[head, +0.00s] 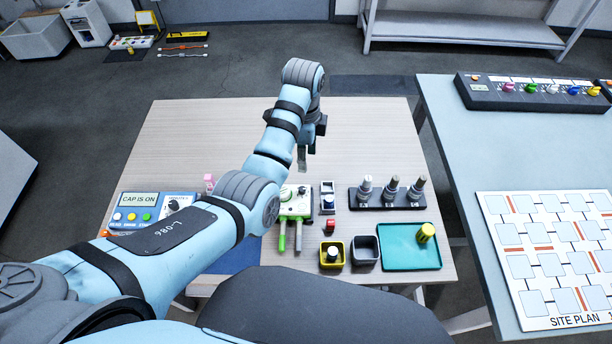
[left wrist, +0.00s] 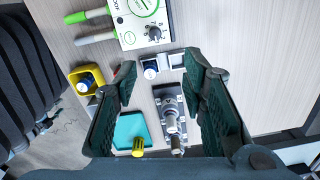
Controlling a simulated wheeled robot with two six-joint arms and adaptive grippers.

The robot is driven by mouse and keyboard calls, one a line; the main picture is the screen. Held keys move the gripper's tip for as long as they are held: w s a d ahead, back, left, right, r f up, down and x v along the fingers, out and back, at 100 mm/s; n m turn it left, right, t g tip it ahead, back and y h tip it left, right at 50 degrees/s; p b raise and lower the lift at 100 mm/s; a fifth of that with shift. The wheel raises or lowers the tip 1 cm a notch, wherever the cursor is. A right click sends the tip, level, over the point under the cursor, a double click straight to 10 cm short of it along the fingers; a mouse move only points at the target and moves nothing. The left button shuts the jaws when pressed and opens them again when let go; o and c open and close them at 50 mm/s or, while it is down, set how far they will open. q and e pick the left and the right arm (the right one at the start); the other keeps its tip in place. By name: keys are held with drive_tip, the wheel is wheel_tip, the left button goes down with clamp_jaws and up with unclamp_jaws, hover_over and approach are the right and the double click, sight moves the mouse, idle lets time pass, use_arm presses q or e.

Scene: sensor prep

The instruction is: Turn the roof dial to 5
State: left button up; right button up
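A white device with a green label stands on the wooden table and shows in the head view (head: 296,203), partly behind my left arm. The left wrist view shows it at the top (left wrist: 128,36), with a round dial (left wrist: 154,33) on its face; the dial's setting is too small to read. I cannot tell whether this is the roof dial. My left gripper (head: 303,158) is above the table, behind the device in the head view. In the left wrist view it is open (left wrist: 160,70), with nothing between its fingers. My right gripper is not in view.
A blue panel reading "CAP IS ON" (head: 138,199) has another dial (head: 174,206) and stands at the left. A rack with several sensors (head: 390,196), a yellow cup (head: 332,264), a dark cup (head: 365,253) and a teal tray (head: 399,258) are at the right. The table's back is clear.

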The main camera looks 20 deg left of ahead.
use_arm(q)
drive_tip(key=b, duration=0.2)
hover_over(302, 189)
drive_tip(key=f, duration=0.7)
drive_tip(key=shift+s, duration=0.35)
drive_tip(key=f, duration=0.2)
drive_tip(key=f+b, duration=0.2)
drive_tip(key=f, duration=0.1)
drive_tip(key=shift+w+f, duration=0.35)
drive_tip(key=shift+w, duration=0.05)
drive_tip(key=shift+f, duration=0.25)
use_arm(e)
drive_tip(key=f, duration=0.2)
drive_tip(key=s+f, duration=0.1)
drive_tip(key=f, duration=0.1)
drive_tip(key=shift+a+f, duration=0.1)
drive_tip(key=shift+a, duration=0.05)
use_arm(q)
drive_tip(key=shift+s+r, duration=0.1)
drive_tip(key=shift+r, duration=0.05)
drive_tip(key=shift+c, duration=0.6)
clamp_jaws()
